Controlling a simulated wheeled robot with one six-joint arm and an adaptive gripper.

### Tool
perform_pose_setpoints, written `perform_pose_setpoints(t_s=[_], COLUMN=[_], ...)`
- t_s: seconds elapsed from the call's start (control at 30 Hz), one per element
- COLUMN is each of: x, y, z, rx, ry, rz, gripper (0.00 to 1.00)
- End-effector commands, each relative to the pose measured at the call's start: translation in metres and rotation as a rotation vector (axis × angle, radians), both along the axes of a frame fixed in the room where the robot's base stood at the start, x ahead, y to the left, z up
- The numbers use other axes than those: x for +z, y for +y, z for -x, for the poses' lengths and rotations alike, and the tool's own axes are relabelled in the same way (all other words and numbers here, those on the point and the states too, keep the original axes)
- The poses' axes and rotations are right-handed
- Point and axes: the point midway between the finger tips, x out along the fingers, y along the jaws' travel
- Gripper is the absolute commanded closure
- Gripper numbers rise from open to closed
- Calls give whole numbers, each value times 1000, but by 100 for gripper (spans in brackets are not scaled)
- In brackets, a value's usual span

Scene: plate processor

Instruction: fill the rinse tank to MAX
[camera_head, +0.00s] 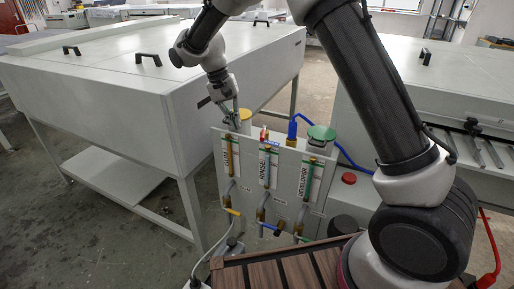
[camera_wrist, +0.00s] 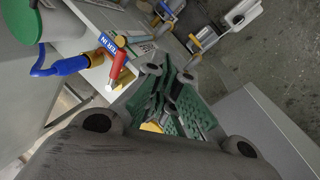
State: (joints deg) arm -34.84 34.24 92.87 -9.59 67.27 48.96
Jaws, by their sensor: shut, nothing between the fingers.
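A grey panel (camera_head: 285,200) carries three sight tubes labelled GUM, RINSE and DEVELOPER; the rinse tube (camera_head: 268,168) is in the middle. Its liquid level is too small to read. In the wrist view, a red-handled valve (camera_wrist: 118,68) sits beside a blue label ending "TER IN" (camera_wrist: 105,42) and a brass fitting with a blue hose (camera_wrist: 65,66). The red handle also shows small at the panel's top (camera_head: 262,134). My gripper (camera_head: 233,120) is shut and empty above the panel's top left; in the wrist view its fingers (camera_wrist: 165,88) are right of the red handle, seemingly apart from it.
Below the tubes are valves with yellow (camera_head: 232,211), blue (camera_head: 270,227) and green (camera_head: 304,239) handles. A large white machine (camera_head: 130,90) stands left; a red button (camera_head: 349,178) is right.

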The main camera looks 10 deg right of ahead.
Motion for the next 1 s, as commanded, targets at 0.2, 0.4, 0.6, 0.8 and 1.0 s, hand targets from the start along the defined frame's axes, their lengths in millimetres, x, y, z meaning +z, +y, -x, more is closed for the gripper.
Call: perform_pose_setpoints(t_s=[0.2,0.4,0.6,0.8,1.0], x=[-105,-89,-52,-55,-62], y=[52,69,75,53,14], z=[48,20,3,-8,-27], rx=[416,567,517,508,508], ry=[72,-167,-343,-346,-343], rz=[552,1014,1135,1131,1130], gripper=[100,100,100,100,100])
